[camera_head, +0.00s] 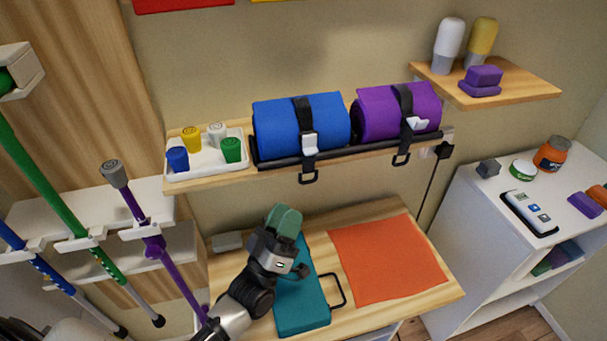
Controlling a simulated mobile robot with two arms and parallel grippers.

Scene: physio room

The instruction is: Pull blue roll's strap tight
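The blue roll (272,126) lies on the wall shelf in a black holder. A black strap (302,112) goes over its middle, with a white buckle (309,144) on the front. A black pull loop (308,178) hangs below the buckle, under the shelf edge. My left gripper (286,220) is below and a little left of the loop, in front of the lower table, apart from the strap in the picture. Its greenish tips point up; I cannot tell whether they are open or shut. My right gripper is not in view.
A purple roll (375,115) with its own strap, buckle and loop lies to the right. A white tray (205,174) with several small coloured pots is on the left. Below, a teal case (303,305) and an orange cloth (390,260) lie on the table. Crutches or canes (150,230) stand left.

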